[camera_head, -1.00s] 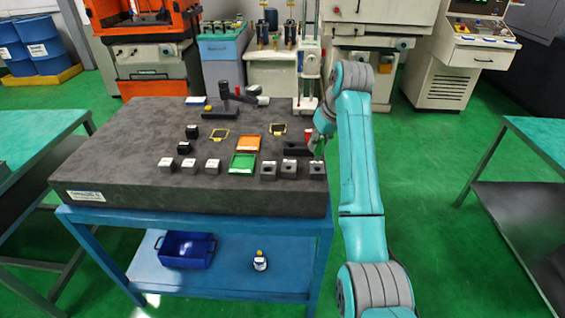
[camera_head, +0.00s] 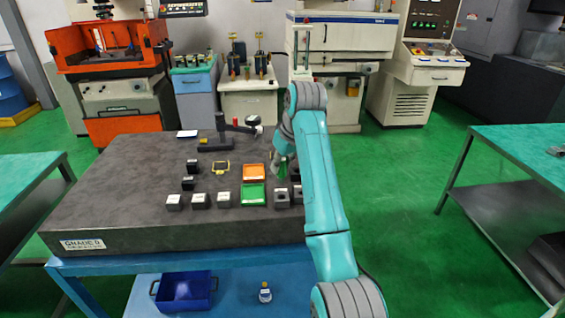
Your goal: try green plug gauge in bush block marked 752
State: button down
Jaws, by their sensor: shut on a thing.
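My gripper (camera_head: 282,174) is above the right part of the dark surface plate, shut on a green piece that looks like the green plug gauge (camera_head: 282,171). The piece is small and partly hidden by the fingers. Below it, two grey bush blocks (camera_head: 280,198) with holes in their tops stand in the front row. The second block (camera_head: 297,194) is partly covered by my arm. Any third block there is hidden behind my arm. I cannot read the marks, so I cannot tell which block is 752. The gauge appears apart from the blocks.
A green tray (camera_head: 253,195) and an orange tray (camera_head: 254,172) lie left of the blocks. Several small dark and grey blocks (camera_head: 199,201) stand further left. A dark stand (camera_head: 216,144) is at the back. The surface plate's (camera_head: 110,205) left part is clear.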

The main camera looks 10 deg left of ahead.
aim_at(282, 182)
jog(key=shift+f, duration=2.4)
jog(key=shift+f, duration=1.1)
jog(key=shift+r, duration=0.25)
dwell(1.2)
jog(key=shift+r, duration=2.25)
